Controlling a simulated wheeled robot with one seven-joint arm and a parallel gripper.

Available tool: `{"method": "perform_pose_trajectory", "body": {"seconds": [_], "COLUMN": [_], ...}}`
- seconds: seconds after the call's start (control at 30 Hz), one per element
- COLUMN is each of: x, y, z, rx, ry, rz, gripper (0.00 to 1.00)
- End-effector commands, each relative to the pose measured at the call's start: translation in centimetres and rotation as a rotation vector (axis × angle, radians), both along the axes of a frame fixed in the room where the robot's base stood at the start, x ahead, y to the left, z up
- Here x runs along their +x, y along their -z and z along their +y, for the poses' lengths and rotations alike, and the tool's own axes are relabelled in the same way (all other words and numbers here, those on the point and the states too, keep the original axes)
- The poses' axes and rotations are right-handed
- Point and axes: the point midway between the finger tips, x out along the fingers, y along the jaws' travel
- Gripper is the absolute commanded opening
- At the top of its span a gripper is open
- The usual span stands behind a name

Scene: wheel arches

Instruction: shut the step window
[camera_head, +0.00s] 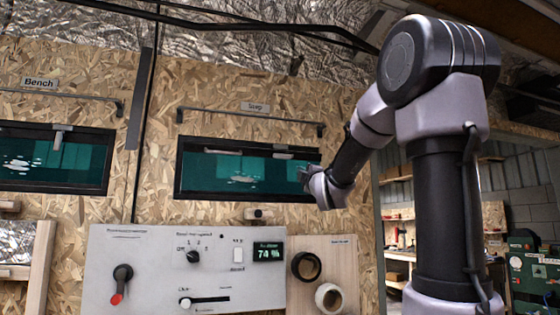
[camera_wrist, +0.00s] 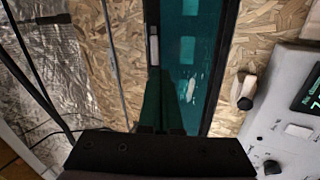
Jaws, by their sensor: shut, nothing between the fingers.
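The step window (camera_head: 225,187) is a wide, dark-framed teal pane in the chipboard wall, under a small blurred sign (camera_head: 254,106). I cannot tell whether the pane is ajar. My gripper (camera_head: 306,176) is at the window's right end, in front of the frame, and hides part of that corner. I cannot tell whether it touches. In the wrist view the window (camera_wrist: 205,60) stands on its side, straight ahead of my gripper (camera_wrist: 158,128). My gripper is shut and empty.
A second window (camera_head: 50,180), under the sign "Bench", is at the left. A wooden board (camera_head: 345,255) carries two rings. A rail (camera_head: 225,115) runs above the step window.

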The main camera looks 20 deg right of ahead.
Motion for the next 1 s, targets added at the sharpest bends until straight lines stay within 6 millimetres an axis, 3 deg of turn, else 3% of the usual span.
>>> {"method": "perform_pose_trajectory", "body": {"seconds": [0.27,0.73,1.0], "x": [1.2,9.5,12.3], "y": [-1.7,-6.0,-7.5], "z": [0.2,0.2,0.2], "rx": [-0.12,-0.114,-0.115], "ry": [0.026,0.024,0.025], "rz": [-0.076,-0.074,-0.073], "gripper": [0.0,0.0,0.0]}}
